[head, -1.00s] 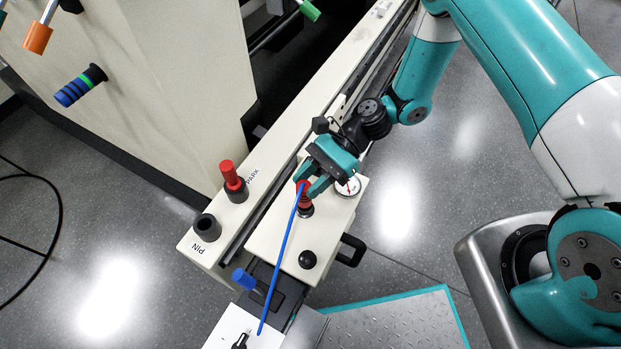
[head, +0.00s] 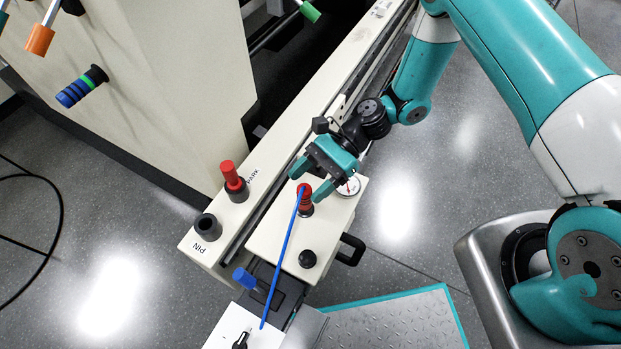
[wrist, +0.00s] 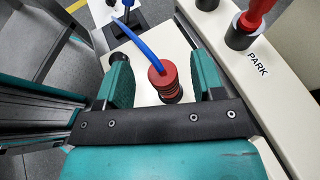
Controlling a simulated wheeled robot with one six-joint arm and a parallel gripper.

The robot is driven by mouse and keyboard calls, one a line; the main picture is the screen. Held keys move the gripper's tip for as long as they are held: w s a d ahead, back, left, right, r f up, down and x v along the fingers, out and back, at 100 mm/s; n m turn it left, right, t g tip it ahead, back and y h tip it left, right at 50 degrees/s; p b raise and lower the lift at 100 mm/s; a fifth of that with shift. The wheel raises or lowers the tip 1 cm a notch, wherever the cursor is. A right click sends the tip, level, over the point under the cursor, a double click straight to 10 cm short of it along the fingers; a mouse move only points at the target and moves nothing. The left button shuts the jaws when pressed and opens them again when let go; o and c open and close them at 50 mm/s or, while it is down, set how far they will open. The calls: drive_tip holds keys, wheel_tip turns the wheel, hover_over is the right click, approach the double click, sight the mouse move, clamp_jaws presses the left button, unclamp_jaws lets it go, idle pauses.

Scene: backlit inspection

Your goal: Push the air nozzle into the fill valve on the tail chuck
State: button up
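The red air nozzle (head: 304,194), with its blue hose (head: 281,262), stands on the dark fill valve (head: 306,210) on top of the cream tail chuck (head: 275,232). In the wrist view the ribbed red nozzle (wrist: 162,80) stands between my gripper's fingers. My gripper (head: 310,184) is open, with a finger on either side of the nozzle and a gap visible on both sides. How deep the nozzle sits in the valve cannot be told, as its lower end is hidden.
A round gauge (head: 349,185) sits close beside my gripper. A black knob (head: 307,259) and a black side handle (head: 350,250) are nearer the front. A red pin (head: 233,178) stands at PARK, left of the chuck, with an empty PIN socket (head: 208,226) nearby.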

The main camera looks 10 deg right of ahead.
drive_tip(key=p+v, duration=0.2)
drive_tip(key=v, duration=1.5)
drive_tip(key=shift+d, duration=0.15)
drive_tip(key=shift+w, duration=0.1)
